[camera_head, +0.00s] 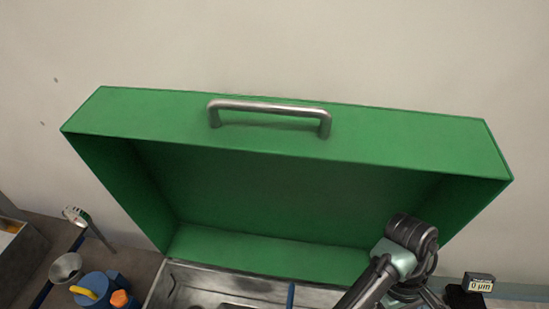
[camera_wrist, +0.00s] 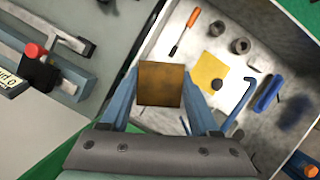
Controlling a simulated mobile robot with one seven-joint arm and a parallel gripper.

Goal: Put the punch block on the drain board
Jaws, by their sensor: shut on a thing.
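In the wrist view my gripper (camera_wrist: 160,77) is shut on a square brown block (camera_wrist: 162,88), which I take to be the punch block. One blue-grey finger is on each side of it. The block is held over the left edge of a light grey metal tray (camera_wrist: 150,122); its height above the tray cannot be told. In the head view my arm shows at the lower right, and the fingers and block cannot be made out. I cannot tell which surface, if any, is the drain board.
The tray holds an orange-handled screwdriver (camera_wrist: 186,30), a yellow cloth (camera_wrist: 208,70), a blue hooked tool (camera_wrist: 240,98) and other small parts. A red-knobbed device (camera_wrist: 38,62) lies left. A raised green lid (camera_head: 300,205) with a metal handle (camera_head: 268,106) stands behind the tray.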

